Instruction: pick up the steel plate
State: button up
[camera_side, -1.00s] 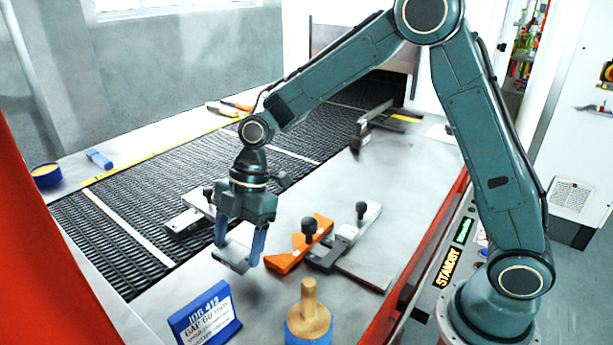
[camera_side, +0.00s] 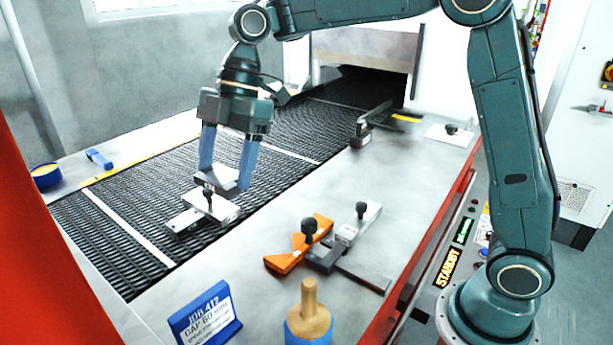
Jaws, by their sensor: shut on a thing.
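My gripper (camera_side: 224,178) has blue fingers pointing down and is shut on a small grey steel plate (camera_side: 217,175). The plate hides part of the fixture. I cannot tell whether the plate touches the fixture's knob.
The black mesh belt (camera_side: 150,190) runs back into an oven opening. An orange clamp (camera_side: 297,245), a grey clamp (camera_side: 352,230), a blue job sign (camera_side: 205,313) and a wooden-handled tool (camera_side: 309,312) stand on the steel ledge. A blue tape roll (camera_side: 46,176) lies far left.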

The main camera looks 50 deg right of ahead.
jog(key=shift+r, duration=0.25)
jog(key=shift+f, duration=0.1)
dwell(0.6)
jog(key=shift+w+d+f+m+t, duration=0.1)
jog(key=shift+w+f+m+t, duration=0.15)
jog(key=shift+f+m, duration=0.3)
jog(key=shift+w+f+m+t, duration=0.15)
jog(key=shift+f+m+t, duration=0.15)
jog(key=shift+m, duration=0.35)
jog(key=d+f+m+t+h, duration=0.1)
jog(key=d+f+m, duration=0.4)
jog(key=d+f+m+t+h, duration=0.1)
jog(key=d+f+m+h, duration=0.1)
jog(key=d+f+m, duration=0.3)
jog(key=d+f+m+t+h, duration=0.1)
jog(key=d+f+m, duration=0.4)
jog(key=d+m, duration=0.1)
jog(key=shift+d+t+h, duration=0.25)
jog(key=shift+t+h, duration=0.05)
jog(key=shift+t, duration=0.05)
